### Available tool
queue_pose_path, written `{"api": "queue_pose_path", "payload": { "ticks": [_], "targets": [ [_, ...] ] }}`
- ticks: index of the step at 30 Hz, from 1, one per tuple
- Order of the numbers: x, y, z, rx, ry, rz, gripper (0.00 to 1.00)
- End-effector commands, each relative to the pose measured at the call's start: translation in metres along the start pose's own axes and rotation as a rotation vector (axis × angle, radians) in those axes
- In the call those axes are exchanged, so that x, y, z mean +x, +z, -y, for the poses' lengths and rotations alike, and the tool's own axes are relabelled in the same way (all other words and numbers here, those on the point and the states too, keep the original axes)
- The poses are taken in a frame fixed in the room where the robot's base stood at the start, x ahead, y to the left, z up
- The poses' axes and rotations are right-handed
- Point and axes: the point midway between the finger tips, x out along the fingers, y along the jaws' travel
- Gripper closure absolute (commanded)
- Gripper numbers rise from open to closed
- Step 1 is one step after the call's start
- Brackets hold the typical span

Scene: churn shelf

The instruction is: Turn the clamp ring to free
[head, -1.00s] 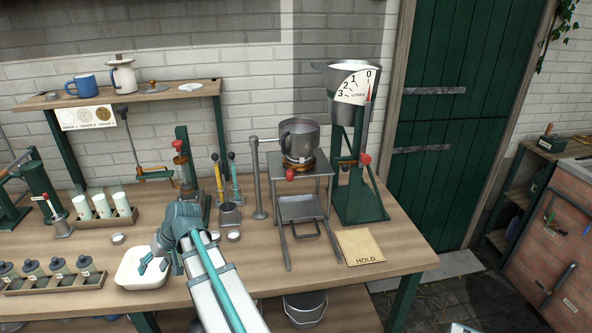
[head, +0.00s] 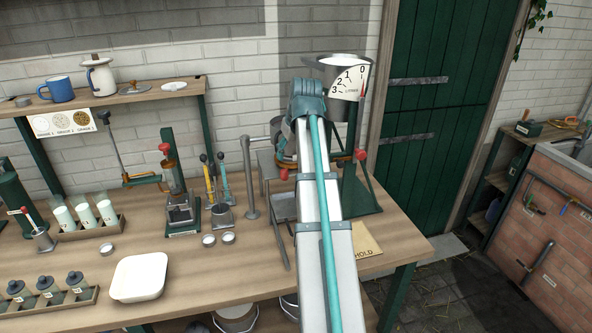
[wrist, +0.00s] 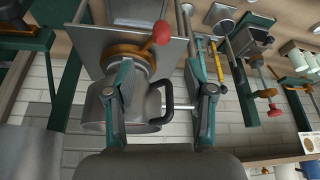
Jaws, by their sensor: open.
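The clamp ring shows in the wrist view as an orange-brown ring (wrist: 128,54) under a steel pot (wrist: 100,115), with a red ball knob (wrist: 162,32) on its lever. The wrist view is upside down. My gripper (wrist: 160,75) is open and empty. Its left finger overlaps the ring and pot in the picture; its right finger is clear of them. The pot's black handle (wrist: 166,104) appears between the fingers; I cannot tell any contact.
A green stand (head: 362,195) with a dial-marked steel vessel stands close on the right. A steel post (head: 249,180) and yellow- and blue-handled tools (head: 223,180) stand left. A white tray (head: 139,277) sits at the front left. A HOLD card (head: 365,243) lies at the right.

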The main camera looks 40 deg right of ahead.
Motion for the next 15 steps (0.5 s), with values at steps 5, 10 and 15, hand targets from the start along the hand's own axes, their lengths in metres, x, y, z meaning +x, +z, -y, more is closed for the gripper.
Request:
{"api": "queue_pose_path", "payload": {
  "ticks": [5, 10, 15],
  "targets": [
    [0.023, 0.001, 0.001, 0.0, -0.002, 0.003, 0.46],
    [0.051, 0.0, 0.001, 0.0, -0.002, 0.002, 0.46],
    [0.075, 0.0, 0.001, 0.001, -0.003, 0.002, 0.46]
  ]
}}
